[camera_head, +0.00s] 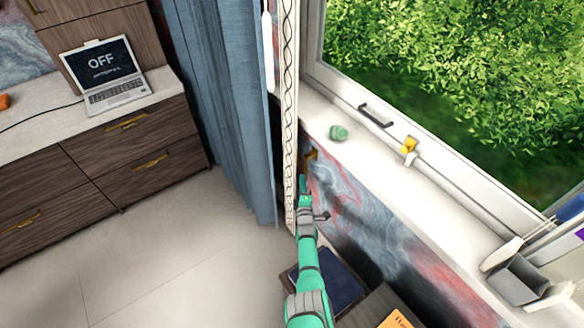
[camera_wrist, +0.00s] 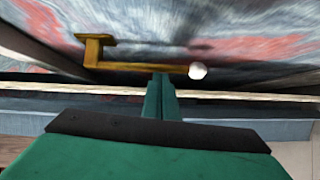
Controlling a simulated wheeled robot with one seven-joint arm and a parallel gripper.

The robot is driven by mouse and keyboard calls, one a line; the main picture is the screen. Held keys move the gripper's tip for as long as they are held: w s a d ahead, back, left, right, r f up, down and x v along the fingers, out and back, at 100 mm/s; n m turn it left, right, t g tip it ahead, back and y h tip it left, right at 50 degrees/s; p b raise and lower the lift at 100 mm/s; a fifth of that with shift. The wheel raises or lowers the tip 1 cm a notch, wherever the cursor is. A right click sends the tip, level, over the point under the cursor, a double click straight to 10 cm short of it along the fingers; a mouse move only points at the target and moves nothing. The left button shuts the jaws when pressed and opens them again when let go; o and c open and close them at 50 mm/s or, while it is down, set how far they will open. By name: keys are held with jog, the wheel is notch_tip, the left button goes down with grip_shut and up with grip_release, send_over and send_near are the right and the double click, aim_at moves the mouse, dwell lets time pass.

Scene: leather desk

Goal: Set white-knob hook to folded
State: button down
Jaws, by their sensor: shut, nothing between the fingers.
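The white-knob hook (camera_wrist: 135,64) is a yellow-brass bar with a bracket on the marbled wall, seen in the wrist view. Its white knob (camera_wrist: 198,70) is at the right end of the bar. The bar stands out sideways across the picture. My gripper (camera_wrist: 160,78) is shut and empty, its fingertips overlapping the bar in the picture a little left of the knob; I cannot tell whether they touch it. In the head view a small brass part of the hook (camera_head: 310,154) shows on the wall under the window sill, just above my gripper (camera_head: 303,180).
A tall pale patterned strip (camera_head: 290,110) stands close left of my gripper, beside a blue curtain (camera_head: 215,110). The window sill (camera_head: 390,165) carries a green object (camera_head: 338,132) and a grey holder (camera_head: 518,280). A dark blue item (camera_head: 328,283) lies below my arm. Open floor lies left.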

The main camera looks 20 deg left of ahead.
jog(key=shift+w+d, duration=0.25)
jog(key=shift+d, duration=0.05)
jog(key=s+a+v, duration=0.1)
jog(key=a+v, duration=0.1)
jog(key=v, duration=1.1)
jog(key=shift+a+f, duration=0.35)
jog(key=shift+f, duration=0.1)
dwell(0.4)
jog(key=shift+s, duration=0.1)
